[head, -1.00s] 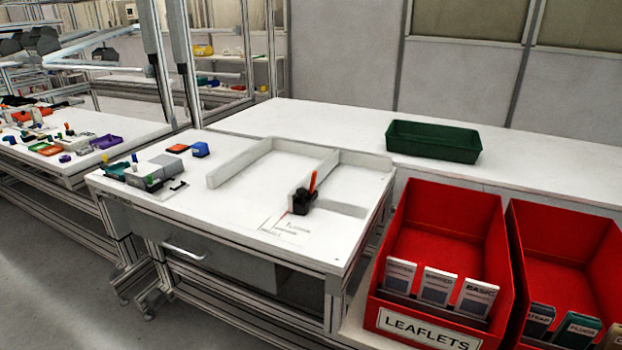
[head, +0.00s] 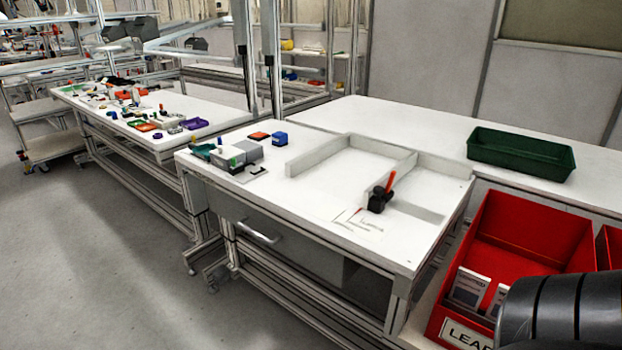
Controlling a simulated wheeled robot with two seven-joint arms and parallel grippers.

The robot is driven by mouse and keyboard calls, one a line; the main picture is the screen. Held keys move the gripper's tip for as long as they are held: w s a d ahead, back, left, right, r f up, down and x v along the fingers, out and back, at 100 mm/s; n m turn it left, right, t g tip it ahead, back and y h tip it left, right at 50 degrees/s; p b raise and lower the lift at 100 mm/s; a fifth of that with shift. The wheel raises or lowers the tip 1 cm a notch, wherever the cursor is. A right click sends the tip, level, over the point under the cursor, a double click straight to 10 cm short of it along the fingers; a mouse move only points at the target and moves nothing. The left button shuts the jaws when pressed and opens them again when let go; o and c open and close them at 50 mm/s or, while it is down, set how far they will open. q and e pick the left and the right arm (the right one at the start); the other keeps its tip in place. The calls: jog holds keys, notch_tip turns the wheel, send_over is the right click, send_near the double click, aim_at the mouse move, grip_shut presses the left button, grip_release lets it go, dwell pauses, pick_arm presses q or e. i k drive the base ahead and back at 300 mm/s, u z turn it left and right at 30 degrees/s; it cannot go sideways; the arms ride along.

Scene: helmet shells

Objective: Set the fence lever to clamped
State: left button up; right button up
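The fence lever has an orange-red handle (head: 390,181) on a black base (head: 378,201). It stands at the near end of the middle wall of the white fence (head: 345,147) on the white workbench (head: 310,225). The handle points up with a slight tilt to the right. From here I cannot tell whether that position is clamped. Neither gripper shows. A dark rounded arm part of mine (head: 555,310) shows at the lower right, in front of the red bin.
A green tray (head: 521,153) sits on the back bench. A red leaflet bin (head: 535,233) stands right of the workbench. Small blocks and a grey fixture (head: 238,158) lie at the bench's left. A drawer handle (head: 258,233) faces the front. The floor (head: 110,270) at the left is clear.

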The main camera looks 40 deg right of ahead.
aim_at(393, 173)
jog(key=u, duration=0.1)
jog(key=i, duration=2.05)
jog(key=z, duration=0.65)
jog(key=k, duration=1.25)
jog(key=z, duration=1.05)
